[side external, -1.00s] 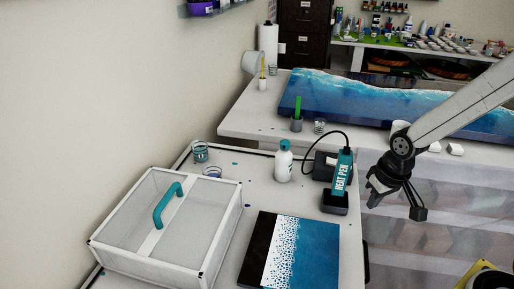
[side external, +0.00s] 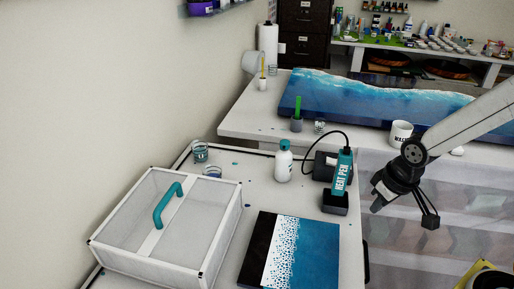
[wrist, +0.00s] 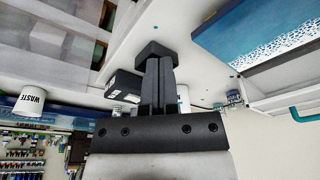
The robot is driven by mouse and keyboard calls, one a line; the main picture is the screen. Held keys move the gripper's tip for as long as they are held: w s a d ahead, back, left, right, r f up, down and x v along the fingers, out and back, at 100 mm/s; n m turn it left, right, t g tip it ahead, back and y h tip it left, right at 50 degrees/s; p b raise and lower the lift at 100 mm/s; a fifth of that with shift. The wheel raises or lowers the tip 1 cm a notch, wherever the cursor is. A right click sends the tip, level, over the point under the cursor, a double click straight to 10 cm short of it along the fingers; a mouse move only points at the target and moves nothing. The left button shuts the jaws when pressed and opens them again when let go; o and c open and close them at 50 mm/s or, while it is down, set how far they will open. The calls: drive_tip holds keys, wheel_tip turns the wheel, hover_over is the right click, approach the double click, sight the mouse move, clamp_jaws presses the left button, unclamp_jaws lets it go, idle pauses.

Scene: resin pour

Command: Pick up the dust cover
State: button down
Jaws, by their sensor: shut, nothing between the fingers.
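The dust cover (side external: 110,258) is a white-framed box with translucent panels and a teal arched handle (side external: 168,206) on top. It sits on the left of the white table in the side external view. In the wrist view part of the teal handle (wrist: 306,113) shows at the right edge; most of the cover is out of frame. My gripper (side external: 430,221) is far to the right of the cover, beyond the heat pen and clear of the table's right edge. In the wrist view its fingers (wrist: 155,50) are together, with nothing between them.
A blue-and-white resin panel (side external: 300,250) lies right of the cover. A white bottle (side external: 283,165), a corded heat pen (side external: 342,172) in its stand and glass cups (side external: 200,151) stand behind. A WASTE mug (side external: 401,134) is near my arm.

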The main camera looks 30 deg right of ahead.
drive_tip(key=c, duration=1.3)
unclamp_jaws()
drive_tip(key=o, duration=0.8)
drive_tip(key=m+t+y, duration=0.2)
drive_tip(key=m+y, duration=0.3)
drive_tip(key=m, duration=0.4)
approach(164, 202)
wheel_tip(164, 202, down, 2)
drive_tip(key=a, duration=0.2)
drive_tip(key=shift+w+a+f, duration=0.1)
drive_tip(key=shift+w+f, duration=0.4)
drive_tip(key=shift+f, duration=0.15)
drive_tip(key=shift+w+a+f, duration=0.1)
drive_tip(key=shift+w+f, duration=0.4)
drive_tip(key=shift+f, duration=0.2)
